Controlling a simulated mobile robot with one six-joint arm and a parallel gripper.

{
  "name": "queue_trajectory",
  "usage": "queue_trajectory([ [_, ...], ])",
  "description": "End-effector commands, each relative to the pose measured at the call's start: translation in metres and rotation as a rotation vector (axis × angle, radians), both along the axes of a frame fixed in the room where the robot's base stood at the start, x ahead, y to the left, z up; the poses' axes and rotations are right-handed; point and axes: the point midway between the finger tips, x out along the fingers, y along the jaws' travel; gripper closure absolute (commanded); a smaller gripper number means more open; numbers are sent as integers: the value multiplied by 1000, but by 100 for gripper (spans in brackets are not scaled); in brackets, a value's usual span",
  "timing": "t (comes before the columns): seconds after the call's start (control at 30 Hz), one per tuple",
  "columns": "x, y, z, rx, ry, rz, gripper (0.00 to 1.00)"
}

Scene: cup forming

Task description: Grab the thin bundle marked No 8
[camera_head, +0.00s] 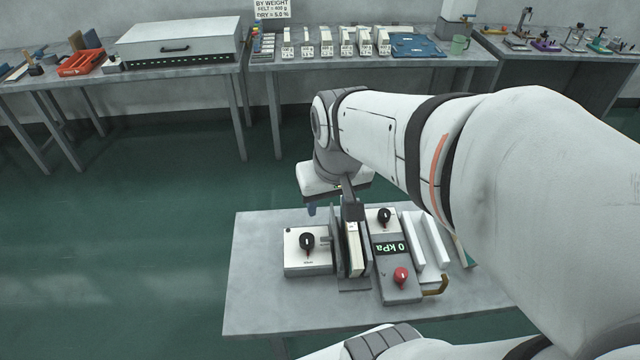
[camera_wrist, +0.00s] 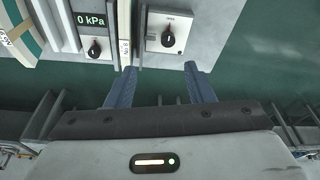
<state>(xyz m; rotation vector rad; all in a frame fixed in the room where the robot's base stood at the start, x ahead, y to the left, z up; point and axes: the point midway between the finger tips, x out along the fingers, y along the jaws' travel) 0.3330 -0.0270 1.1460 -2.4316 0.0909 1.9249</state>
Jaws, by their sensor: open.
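A thin cream bundle (camera_head: 353,256) stands on edge between two dark upright plates (camera_head: 338,240) on the near table. Its pale labelled edge (camera_wrist: 125,50) also shows in the wrist view; the marking is too small to read surely. My gripper (camera_wrist: 160,68) is open, with blue-grey fingers. The left fingertip lies by the end of the bundle in that view, and the right one is off to its right. I cannot tell whether the left finger touches it. In the head view my gripper (camera_head: 331,208) is at the far end of the plates, and my wrist partly hides them.
A white box with a black knob (camera_head: 307,252) stands left of the plates. A grey box reading 0 kPa (camera_head: 392,262), with a red knob, and white channels (camera_head: 430,240) stand right. Several labelled bundles (camera_head: 346,40) stand on the back bench. Floor lies clear between.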

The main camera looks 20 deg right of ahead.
Motion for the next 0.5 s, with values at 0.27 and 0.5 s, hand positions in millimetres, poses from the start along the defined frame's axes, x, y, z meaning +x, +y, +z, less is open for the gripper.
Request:
queue_trajectory([
  [0.27,63,-59,-69,23,148,-136,52],
  [0.5,86,-94,-113,42,214,-202,52],
])
